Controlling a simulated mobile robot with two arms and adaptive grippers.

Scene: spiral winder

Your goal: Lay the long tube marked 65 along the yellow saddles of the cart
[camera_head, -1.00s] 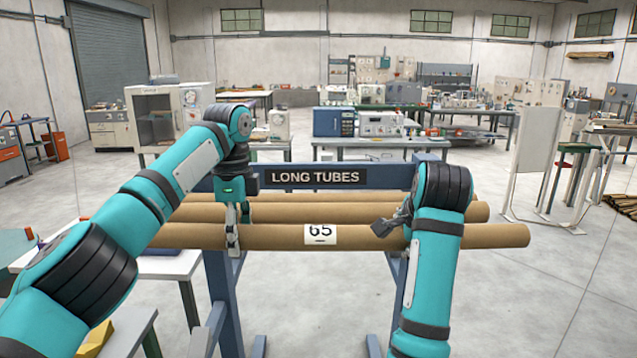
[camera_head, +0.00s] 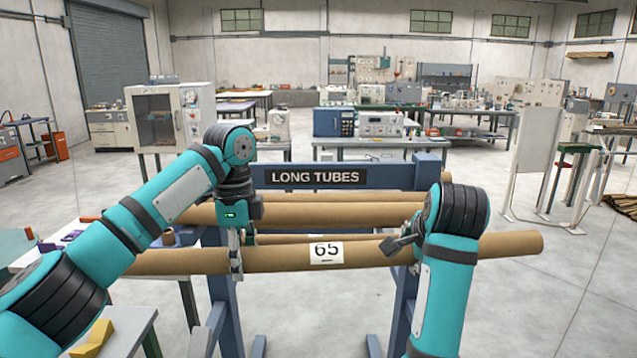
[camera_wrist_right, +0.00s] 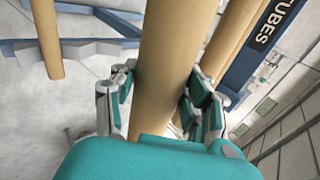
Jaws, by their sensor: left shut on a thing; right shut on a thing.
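The long brown tube marked 65 (camera_head: 300,256) is held roughly level in front of the rack, its right end a little higher in the head view. Its white label faces me. My left gripper (camera_head: 236,262) is shut on the tube left of the label. My right gripper (camera_head: 408,246) is shut on it right of the label; its fingers are partly hidden by my arm. In the right wrist view the tube (camera_wrist_right: 170,60) passes between the fingers of my right gripper (camera_wrist_right: 160,105). A yellow piece (camera_head: 95,338) shows at the lower left; I cannot tell if it is a cart saddle.
The blue rack marked LONG TUBES (camera_head: 385,177) stands just behind, with more brown tubes (camera_head: 340,214) on it. A light table (camera_head: 172,264) with small items is at the left. Open floor (camera_head: 550,310) lies to the right.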

